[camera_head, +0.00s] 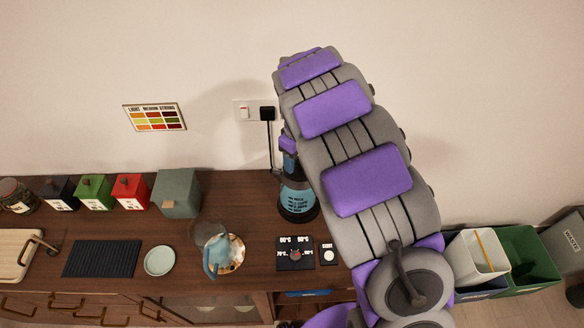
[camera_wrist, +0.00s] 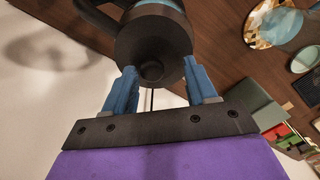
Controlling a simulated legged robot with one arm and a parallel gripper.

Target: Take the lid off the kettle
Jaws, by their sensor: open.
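The kettle (camera_head: 297,198) stands on the wooden counter by the wall, with a blue see-through body and a dark base. My arm hides its right side and part of its top in the head view. In the wrist view, its dark round lid (camera_wrist: 153,42) is on the kettle, with a small round knob (camera_wrist: 151,70) facing my gripper. My gripper (camera_wrist: 158,68) is open, its two blue fingers on either side of the knob. I cannot tell whether either finger touches the lid. A dark curved handle (camera_wrist: 95,15) shows at the upper left of the wrist view.
A control panel (camera_head: 295,254) lies in front of the kettle. A blue teapot-like vessel (camera_head: 212,256) on a patterned plate (camera_head: 236,252), a pale saucer (camera_head: 160,260) and several canisters stand to the left. A cord hangs from the wall socket behind. Bins (camera_head: 527,258) stand at right.

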